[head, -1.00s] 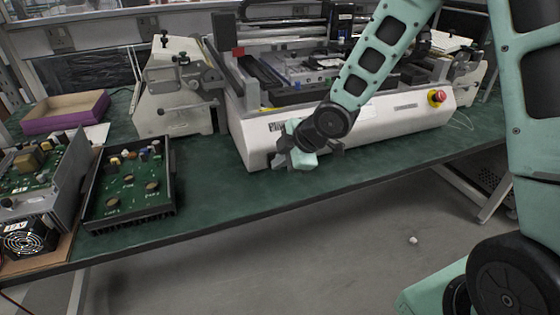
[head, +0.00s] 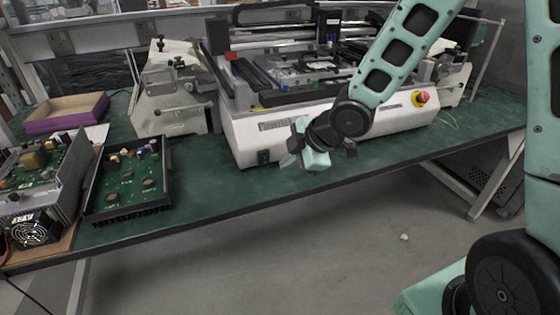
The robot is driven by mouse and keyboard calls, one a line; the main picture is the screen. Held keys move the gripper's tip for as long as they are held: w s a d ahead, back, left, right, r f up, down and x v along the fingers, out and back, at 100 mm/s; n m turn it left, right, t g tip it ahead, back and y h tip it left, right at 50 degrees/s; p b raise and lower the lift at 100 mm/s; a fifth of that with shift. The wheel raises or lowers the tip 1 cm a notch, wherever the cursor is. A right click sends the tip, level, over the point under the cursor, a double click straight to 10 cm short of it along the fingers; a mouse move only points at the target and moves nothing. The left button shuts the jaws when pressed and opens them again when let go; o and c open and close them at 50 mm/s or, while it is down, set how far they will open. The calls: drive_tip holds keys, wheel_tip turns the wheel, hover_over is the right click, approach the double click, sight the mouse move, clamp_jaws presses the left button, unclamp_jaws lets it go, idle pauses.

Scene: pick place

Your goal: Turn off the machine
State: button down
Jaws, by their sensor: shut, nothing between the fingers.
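The machine (head: 240,140) is a large white bench unit with dark rails and an open top, standing on the green table. A small black switch-like panel (head: 263,157) is on the lower left of its front face. A red round button on a yellow base (head: 420,98) is at the right end of the front. My gripper (head: 291,161) is shut and empty, in front of the machine's left half. It is just right of the black panel and well left of the red button. Whether it touches the machine cannot be told.
A tray with a circuit board (head: 130,205), a metal box with a fan (head: 35,232) and a purple-sided box (head: 65,122) are at the left. A grey-white device (head: 165,115) stands left of the machine.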

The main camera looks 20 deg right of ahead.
drive_tip(key=v, duration=0.2)
drive_tip(key=p+v, duration=0.1)
drive_tip(key=shift+s+d+r, duration=0.1)
drive_tip(key=shift+s, duration=0.35)
drive_tip(key=s+a+r+m+g+h+p, duration=0.1)
drive_tip(key=s+a+r+m+g+p, duration=0.1)
drive_tip(key=s, duration=0.5)
drive_tip(key=s+a+r+m+g+h+p, duration=0.1)
drive_tip(key=s+a+r+m+g+p, duration=0.1)
drive_tip(key=s+r, duration=0.4)
drive_tip(key=s+a+r+m+g+h+p, duration=0.1)
drive_tip(key=s+a+r+m+g+p, duration=0.1)
drive_tip(key=s, duration=0.8)
drive_tip(key=a+r+m+p, duration=0.1)
drive_tip(key=a+r+m, duration=0.1)
drive_tip(key=a+m, duration=0.1)
drive_tip(key=shift+r+m+h+p, duration=0.2)
drive_tip(key=shift+m+h+p, duration=0.1)
drive_tip(key=shift+h+p, duration=0.1)
